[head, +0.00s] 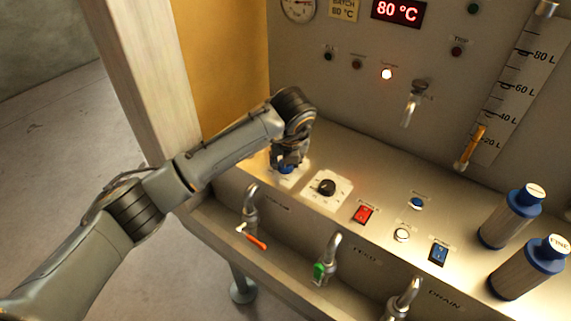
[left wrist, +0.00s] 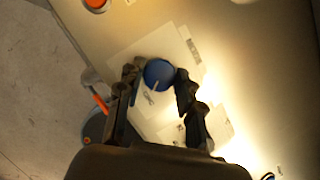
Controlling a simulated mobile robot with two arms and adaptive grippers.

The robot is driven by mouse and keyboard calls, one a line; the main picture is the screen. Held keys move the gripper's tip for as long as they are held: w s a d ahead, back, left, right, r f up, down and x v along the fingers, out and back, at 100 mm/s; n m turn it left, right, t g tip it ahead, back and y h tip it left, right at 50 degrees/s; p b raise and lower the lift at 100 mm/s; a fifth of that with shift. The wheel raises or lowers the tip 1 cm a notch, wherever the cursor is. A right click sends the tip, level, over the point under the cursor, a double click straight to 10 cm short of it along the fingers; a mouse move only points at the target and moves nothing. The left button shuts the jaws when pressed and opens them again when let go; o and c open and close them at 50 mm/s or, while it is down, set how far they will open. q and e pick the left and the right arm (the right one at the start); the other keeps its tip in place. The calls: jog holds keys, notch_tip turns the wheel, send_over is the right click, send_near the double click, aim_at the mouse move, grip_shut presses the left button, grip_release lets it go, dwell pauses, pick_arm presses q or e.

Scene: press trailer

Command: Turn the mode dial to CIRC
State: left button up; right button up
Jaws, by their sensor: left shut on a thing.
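A blue round dial (left wrist: 158,73) with a white pointer line sits on a pale square plate (left wrist: 168,43) with small lettering, which I cannot read surely. My left gripper (left wrist: 158,84) is shut on this dial, one finger on each side of it. In the head view my left gripper (head: 287,164) points down onto the panel's left end, and only a bit of the blue dial (head: 286,169) shows beneath it. The pointer runs towards the bottom of the left wrist view. My right gripper is not in view.
A black knob (head: 326,187) on a white plate is just right of my gripper. Beyond it are a red switch (head: 363,214), a blue switch (head: 438,253) and blue-capped canisters (head: 512,214). Taps, one with an orange lever (head: 256,242), line the front trough. A lit display (head: 398,11) reads 80 °C.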

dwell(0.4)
pick_arm(q)
jog(key=o, duration=1.2)
jog(key=shift+c, duration=0.2)
jog(key=v, duration=1.2)
jog(key=shift+w+d, duration=0.1)
jog(key=shift+d, duration=0.05)
